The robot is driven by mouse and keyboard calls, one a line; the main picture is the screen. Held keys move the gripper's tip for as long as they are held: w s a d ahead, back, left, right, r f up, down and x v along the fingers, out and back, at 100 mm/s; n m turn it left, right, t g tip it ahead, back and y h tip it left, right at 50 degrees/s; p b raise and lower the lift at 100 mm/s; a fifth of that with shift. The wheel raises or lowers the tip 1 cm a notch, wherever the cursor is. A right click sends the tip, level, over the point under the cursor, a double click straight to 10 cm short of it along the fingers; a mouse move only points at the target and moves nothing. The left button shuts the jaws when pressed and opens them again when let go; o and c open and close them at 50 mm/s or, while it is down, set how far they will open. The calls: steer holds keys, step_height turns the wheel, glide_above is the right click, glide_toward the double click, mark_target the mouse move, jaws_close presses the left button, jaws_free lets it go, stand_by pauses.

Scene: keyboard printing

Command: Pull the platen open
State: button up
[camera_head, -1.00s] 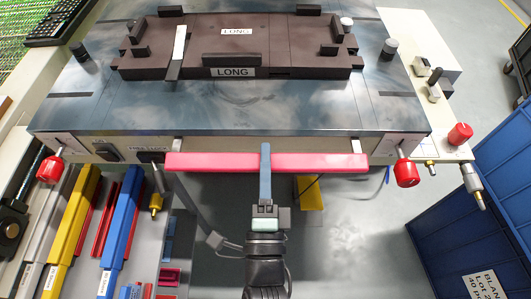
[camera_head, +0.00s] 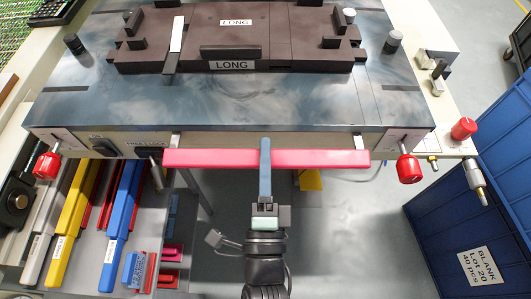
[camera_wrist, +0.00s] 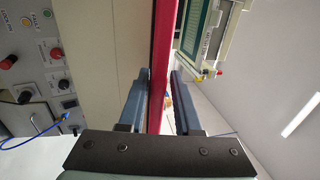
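The platen (camera_head: 80,107) is a wide blue-grey slab with a brown fixture (camera_head: 285,25) marked LONG on top. A pink-red handle bar (camera_head: 210,158) runs along its front on short brackets. My gripper (camera_head: 265,155) comes from the front and sits at the bar's middle. The contact at the fingertips is partly hidden.
Red knobs (camera_head: 46,166) and (camera_head: 408,168) flank the bar. A blue bin (camera_head: 440,215) marked BLANK stands at the right. Coloured bars, including a yellow one (camera_head: 70,217), lie on a tray at the lower left. Grey floor shows below the bar.

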steer(key=shift+o, duration=1)
steer(key=shift+s+f, duration=0.1)
steer(key=shift+s, duration=0.05)
steer(key=v, duration=1.2)
steer(key=shift+s, duration=0.4)
steer(key=shift+f, duration=0.1)
